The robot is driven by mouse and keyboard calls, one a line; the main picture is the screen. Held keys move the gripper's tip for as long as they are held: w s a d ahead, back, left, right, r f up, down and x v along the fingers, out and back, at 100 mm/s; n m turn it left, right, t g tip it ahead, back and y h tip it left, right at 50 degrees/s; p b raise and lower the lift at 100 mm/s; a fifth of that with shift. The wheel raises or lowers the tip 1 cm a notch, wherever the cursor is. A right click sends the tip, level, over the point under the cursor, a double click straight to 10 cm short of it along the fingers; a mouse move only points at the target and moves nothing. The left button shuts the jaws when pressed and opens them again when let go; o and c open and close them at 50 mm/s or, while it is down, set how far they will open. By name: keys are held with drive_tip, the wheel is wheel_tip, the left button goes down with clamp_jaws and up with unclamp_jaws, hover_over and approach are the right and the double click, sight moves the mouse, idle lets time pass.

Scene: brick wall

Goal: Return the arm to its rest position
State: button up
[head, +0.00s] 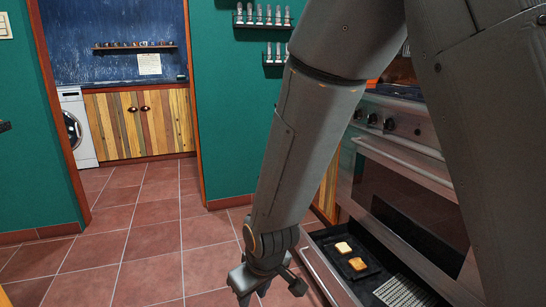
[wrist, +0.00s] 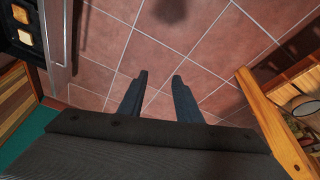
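My arm reaches down through the right half of the head view, in front of part of the stove. My gripper (head: 268,291) hangs low over the tiled floor, just left of the open drawer. In the wrist view my gripper (wrist: 159,77) has its two fingers apart, with only floor tiles between them. It is empty and touches nothing that I can see.
An open drawer (head: 318,266) under the stove (head: 405,170) holds a dark tray with two bread slices (head: 357,263). A wooden edge (wrist: 262,110) runs along the right of the wrist view. The floor (head: 140,240) at left is clear.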

drive_tip(key=s+d+r+m+g+h, duration=0.15)
drive_tip(key=s+r, duration=0.25)
drive_tip(key=s, duration=0.4)
drive_tip(key=s+d+r+g, duration=0.2)
drive_tip(key=s+r, duration=0.2)
drive_tip(key=s, duration=0.5)
drive_tip(key=d+r+m+p, duration=0.3)
drive_tip(key=d+r+p, duration=0.7)
drive_tip(key=r+p, duration=0.3)
drive_tip(key=d+r+m+p, duration=0.3)
drive_tip(key=d+r+p, duration=0.7)
drive_tip(key=r+p, duration=0.4)
drive_tip(key=shift+w+d+m+p, duration=0.2)
drive_tip(key=shift+m+p, duration=0.15)
drive_tip(key=shift+p, duration=0.15)
